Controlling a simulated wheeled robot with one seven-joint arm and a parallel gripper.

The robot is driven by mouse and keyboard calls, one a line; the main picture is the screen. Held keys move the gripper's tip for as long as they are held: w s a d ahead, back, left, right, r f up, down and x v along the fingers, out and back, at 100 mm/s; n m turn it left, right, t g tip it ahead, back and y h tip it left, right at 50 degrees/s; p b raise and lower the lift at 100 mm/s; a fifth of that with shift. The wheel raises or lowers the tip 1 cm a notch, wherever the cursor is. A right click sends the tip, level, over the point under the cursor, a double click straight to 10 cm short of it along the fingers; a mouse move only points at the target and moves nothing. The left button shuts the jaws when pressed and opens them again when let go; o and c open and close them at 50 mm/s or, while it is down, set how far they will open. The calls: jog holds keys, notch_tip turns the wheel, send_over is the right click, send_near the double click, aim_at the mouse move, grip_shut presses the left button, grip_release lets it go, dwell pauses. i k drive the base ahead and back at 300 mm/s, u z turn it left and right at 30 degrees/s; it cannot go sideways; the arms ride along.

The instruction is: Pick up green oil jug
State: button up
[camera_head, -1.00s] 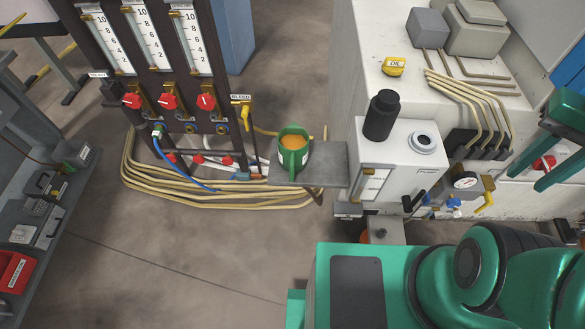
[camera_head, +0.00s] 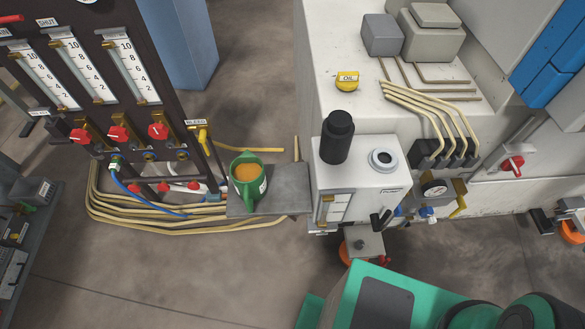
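The green oil jug (camera_head: 238,170) stands upright on a small grey shelf (camera_head: 290,190) to the left of the white machine. Its top is open and shows amber oil, and its handle points toward me. A white label shows on its right side. Nothing touches the jug from above. My gripper is out of view. Only green and dark parts of my own body show at the bottom right.
A white tank (camera_head: 350,180) with a black cap (camera_head: 338,137) stands just right of the shelf. A gauge panel (camera_head: 110,20) with red valve knobs stands to the left, and a yellow-handled valve (camera_head: 202,135) stands near the jug. Beige hoses (camera_head: 130,222) run below. Floor in front is clear.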

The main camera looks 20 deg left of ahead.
aim_at(247, 171)
jog(key=z, duration=0.95)
jog(key=k, duration=2)
jog(key=u, duration=1.7)
jog(key=i, duration=1)
